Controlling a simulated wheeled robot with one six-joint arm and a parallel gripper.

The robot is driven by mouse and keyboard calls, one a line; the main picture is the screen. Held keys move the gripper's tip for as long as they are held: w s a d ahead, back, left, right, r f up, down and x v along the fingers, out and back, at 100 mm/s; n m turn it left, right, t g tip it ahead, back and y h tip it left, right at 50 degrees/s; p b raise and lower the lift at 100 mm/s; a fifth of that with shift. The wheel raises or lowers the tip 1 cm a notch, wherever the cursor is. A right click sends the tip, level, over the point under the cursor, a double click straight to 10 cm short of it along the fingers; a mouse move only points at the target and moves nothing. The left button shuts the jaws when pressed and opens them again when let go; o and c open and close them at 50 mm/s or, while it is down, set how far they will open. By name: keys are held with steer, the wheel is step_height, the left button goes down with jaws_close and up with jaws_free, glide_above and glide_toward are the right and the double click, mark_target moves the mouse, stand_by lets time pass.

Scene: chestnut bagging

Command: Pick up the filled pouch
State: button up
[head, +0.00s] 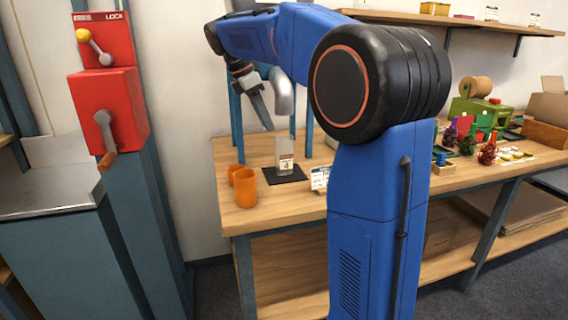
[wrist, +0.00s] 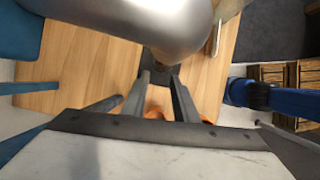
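A small clear pouch (head: 285,163) with a white label stands upright on a black square mat (head: 297,176) on the wooden table, in the head view. Its contents are too small to make out. My gripper (head: 267,122) points down above the table, above and slightly left of the pouch and apart from it. In the wrist view, the two dark fingers of my gripper (wrist: 160,85) stand apart with nothing visible between them. The black mat (wrist: 172,74) shows in part past the fingertips there. I cannot make out the pouch in the wrist view.
A grey metal spout (head: 282,97) hangs above the pouch; it looms close in the wrist view (wrist: 130,22). Orange cups (head: 245,188) stand left of the mat. A small white sign (head: 320,178) stands on its right. A red lever box (head: 108,110) is far left.

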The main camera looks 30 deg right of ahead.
glide_above(284, 155)
steer(key=w+a, duration=0.2)
steer(key=w, duration=0.1)
steer(key=shift+s+a+f, duration=0.1)
steer(key=shift+f, duration=1.25)
steer(key=shift+s+f, duration=0.1)
steer(key=shift+f, duration=1.2)
jaws_close()
